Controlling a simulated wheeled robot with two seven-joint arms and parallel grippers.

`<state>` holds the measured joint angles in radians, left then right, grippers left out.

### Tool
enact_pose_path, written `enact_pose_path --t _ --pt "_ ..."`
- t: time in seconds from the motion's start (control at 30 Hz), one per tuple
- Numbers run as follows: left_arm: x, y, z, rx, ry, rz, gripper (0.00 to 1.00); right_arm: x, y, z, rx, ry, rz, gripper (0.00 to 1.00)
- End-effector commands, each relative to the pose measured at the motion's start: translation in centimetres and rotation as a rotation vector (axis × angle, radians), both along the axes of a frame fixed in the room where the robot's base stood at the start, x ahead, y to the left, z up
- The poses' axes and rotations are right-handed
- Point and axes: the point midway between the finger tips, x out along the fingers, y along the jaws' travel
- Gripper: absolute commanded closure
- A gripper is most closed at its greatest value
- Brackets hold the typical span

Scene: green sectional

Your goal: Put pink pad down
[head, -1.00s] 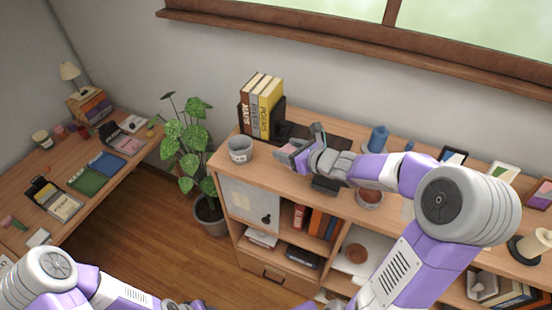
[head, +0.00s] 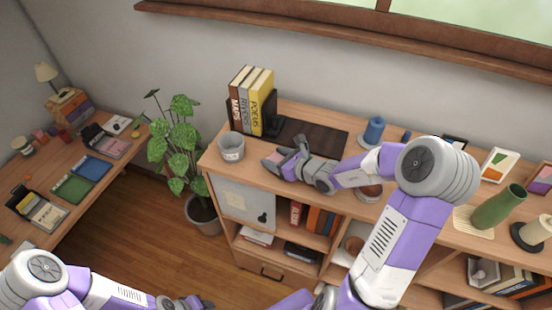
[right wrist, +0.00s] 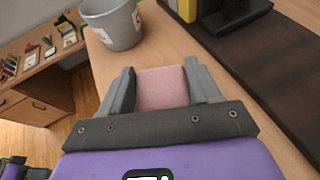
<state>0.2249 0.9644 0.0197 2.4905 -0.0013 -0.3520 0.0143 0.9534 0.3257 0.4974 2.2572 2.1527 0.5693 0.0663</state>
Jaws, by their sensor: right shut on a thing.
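My right gripper (head: 285,155) is low over the top of the wooden shelf unit (head: 262,180), right of the grey pot. It is shut on the pink pad (head: 270,158). In the right wrist view the pad (right wrist: 162,90) sits between the two fingers (right wrist: 163,92), over the bare wood. The contact between the pad and the shelf top cannot be made out. My left gripper (head: 185,303) shows only partly at the bottom edge of the head view, and its jaws are unclear.
The grey pot (head: 231,147) and books in a dark holder (head: 272,122) stand near the right gripper. A dark mat (head: 315,139) lies behind it.

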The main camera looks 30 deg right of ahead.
Motion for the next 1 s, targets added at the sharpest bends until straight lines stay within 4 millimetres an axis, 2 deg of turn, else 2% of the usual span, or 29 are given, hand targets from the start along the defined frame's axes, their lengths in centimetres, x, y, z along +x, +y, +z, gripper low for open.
enact_pose_path --t 0.33,0.37,0.5,0.9,1.0 --pt "0.0 0.0 -0.5 0.0 0.0 0.0 0.57 0.0 0.0 -0.4 -0.001 -0.002 0.001 0.67" --pt "0.0 0.0 -0.4 0.0 0.0 0.0 0.57 0.0 0.0 -0.3 -0.001 0.0 0.0 0.35" --pt "0.0 0.0 -0.3 0.0 0.0 0.0 0.57 0.0 0.0 -0.2 -0.001 0.0 0.0 0.14" --pt "0.0 0.0 0.3 0.0 0.0 0.0 0.57 0.0 0.0 0.3 0.0 0.0 0.0 0.13" --pt "0.0 0.0 0.3 0.0 0.0 0.0 0.57 -1.3 -0.6 0.8 -0.007 -0.001 -0.003 0.13"
